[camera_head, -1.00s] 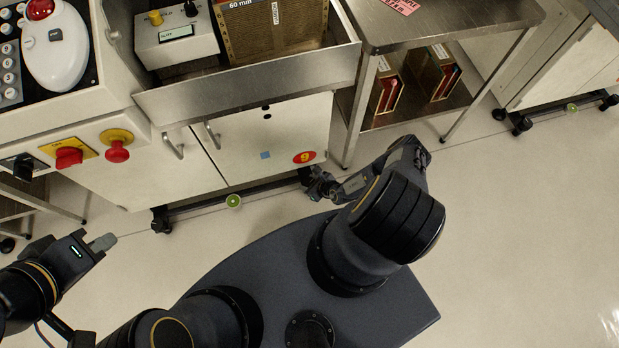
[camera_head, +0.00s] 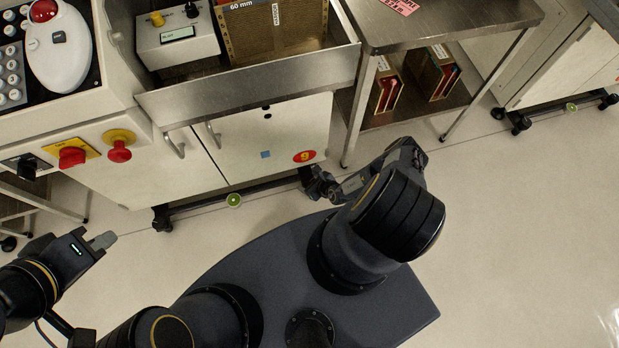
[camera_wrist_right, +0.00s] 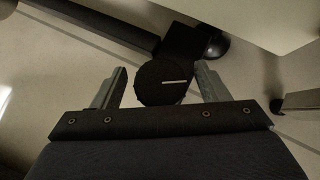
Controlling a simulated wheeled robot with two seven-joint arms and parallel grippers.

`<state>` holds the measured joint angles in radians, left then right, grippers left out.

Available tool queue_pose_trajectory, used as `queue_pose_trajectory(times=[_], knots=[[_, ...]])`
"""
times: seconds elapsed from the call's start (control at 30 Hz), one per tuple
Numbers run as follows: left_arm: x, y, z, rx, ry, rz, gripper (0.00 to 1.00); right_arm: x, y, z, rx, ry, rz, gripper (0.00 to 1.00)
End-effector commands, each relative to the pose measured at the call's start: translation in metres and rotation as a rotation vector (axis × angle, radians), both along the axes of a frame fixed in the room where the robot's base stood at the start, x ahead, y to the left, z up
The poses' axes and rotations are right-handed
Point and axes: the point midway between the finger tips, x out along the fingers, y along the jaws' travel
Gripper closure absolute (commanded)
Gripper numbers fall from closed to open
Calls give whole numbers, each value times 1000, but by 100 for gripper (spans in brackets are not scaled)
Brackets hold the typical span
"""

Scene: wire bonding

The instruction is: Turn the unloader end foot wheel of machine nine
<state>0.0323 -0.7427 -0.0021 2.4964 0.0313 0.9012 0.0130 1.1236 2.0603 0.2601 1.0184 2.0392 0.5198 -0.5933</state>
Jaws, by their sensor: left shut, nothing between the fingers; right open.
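The gripper is open, with a gap visible on either side of the wheel. In the head view my right gripper (camera_head: 318,184) is at the cabinet's lower right corner and hides most of the wheel. My left gripper (camera_head: 104,240) is shut and empty at the left, away from the machine.
A dark bar with a green round mark (camera_head: 233,200) runs low along the cabinet front to a left foot (camera_head: 161,219). A steel table (camera_head: 440,22) with a lower shelf stands to the right. Open floor (camera_head: 520,220) lies at the right.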

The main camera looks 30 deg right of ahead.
Motion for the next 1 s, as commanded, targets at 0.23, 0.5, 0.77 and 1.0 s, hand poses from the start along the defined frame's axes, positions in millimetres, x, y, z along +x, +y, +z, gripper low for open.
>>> queue_pose_trajectory(times=[0.23, 0.5, 0.77, 1.0], knots=[[0, 0, 13, 0, 0, 0, 100, -11, -4, 16, 0, 1, -1, 32], [0, 0, 36, 0, 0, 0, 100, -42, -13, 47, 0, 1, -1, 32], [0, 0, 40, 0, 0, 0, 100, -54, -16, 55, 0, 1, 0, 32], [0, 0, 39, 0, 0, 0, 100, -53, -16, 55, 0, 0, 0, 32]])
